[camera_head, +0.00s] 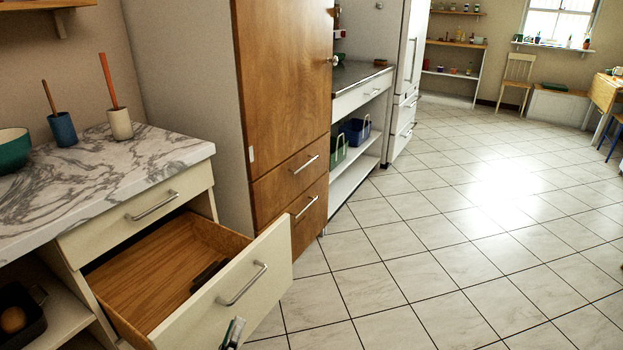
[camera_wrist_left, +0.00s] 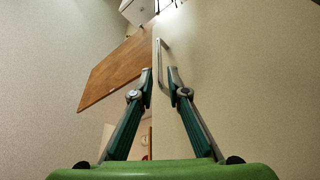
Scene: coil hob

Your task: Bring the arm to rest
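The left gripper (camera_head: 233,334) shows at the bottom edge of the head view, in front of the open drawer's pale front (camera_head: 240,285) and below its bar handle (camera_head: 243,284). In the left wrist view, the two fingers of the left gripper (camera_wrist_left: 160,76) stand apart with nothing held between them. A bar handle (camera_wrist_left: 161,62) shows just beyond the fingertips. I cannot tell whether a finger touches the drawer front. The right gripper is in neither view.
The open drawer (camera_head: 150,279) juts out below the marble counter (camera_head: 110,172) and holds a dark item (camera_head: 208,274). A tall wooden cabinet (camera_head: 285,90) stands beyond it. A dark pan (camera_head: 14,318) sits on a low shelf at left. The tiled floor (camera_head: 440,240) is clear at right.

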